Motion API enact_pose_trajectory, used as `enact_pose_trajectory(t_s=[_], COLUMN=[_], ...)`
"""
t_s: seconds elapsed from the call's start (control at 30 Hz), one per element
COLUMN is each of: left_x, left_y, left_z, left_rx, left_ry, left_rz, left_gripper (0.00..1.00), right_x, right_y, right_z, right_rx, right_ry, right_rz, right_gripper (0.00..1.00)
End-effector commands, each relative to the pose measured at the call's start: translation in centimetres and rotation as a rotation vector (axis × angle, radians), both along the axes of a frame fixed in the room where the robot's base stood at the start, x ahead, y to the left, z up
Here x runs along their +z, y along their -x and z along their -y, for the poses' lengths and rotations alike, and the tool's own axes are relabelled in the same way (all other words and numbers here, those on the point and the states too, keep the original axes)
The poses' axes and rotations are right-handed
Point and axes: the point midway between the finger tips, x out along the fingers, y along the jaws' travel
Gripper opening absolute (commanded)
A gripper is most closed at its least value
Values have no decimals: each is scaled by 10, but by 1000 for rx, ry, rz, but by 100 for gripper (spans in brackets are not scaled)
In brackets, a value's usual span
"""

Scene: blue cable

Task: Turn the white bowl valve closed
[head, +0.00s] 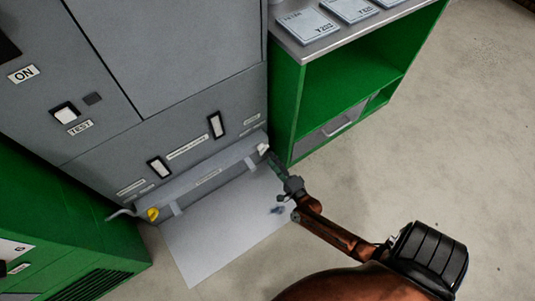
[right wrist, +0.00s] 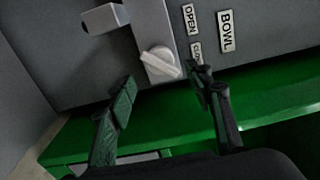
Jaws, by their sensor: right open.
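The white bowl valve (right wrist: 159,61) is a round knob with a raised bar handle on a grey plate, next to an "OPEN" label (right wrist: 190,20), a partly covered second label and a "BOWL" label (right wrist: 226,31). The bar slants from upper left to lower right. In the head view the valve (head: 263,148) is a small white spot at the right end of the grey rail. My right gripper (head: 274,161) is just in front of it. In the right wrist view my right gripper (right wrist: 165,84) is open, its fingers apart on either side below the valve, with nothing between them. My left gripper is out of view.
A grey machine (head: 170,60) with switches stands behind. A green cabinet (head: 60,235) is at left. A green shelf unit (head: 287,105) stands close right of my right gripper. A yellow knob (head: 153,214) sits at the rail's left end. Floor at right is clear.

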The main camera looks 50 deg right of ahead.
Motion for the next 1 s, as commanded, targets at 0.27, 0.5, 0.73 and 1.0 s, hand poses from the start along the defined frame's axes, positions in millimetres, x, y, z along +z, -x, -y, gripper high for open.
enact_pose_trajectory(t_s=[0.27, 0.5, 0.73, 1.0], left_x=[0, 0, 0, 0], left_y=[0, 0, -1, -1], left_z=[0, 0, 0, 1], left_rx=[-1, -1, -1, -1], left_ry=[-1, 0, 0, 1], left_rz=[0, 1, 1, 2], left_gripper=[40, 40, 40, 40], right_x=[-1, 0, 0, 0], right_y=[49, 62, 62, 61], right_z=[-11, -14, -14, -14], right_rx=[0, 0, 0, 0], right_ry=[0, -1, -1, -1], right_rz=[-2, -1, -1, -1], right_gripper=[47, 47, 47, 47])
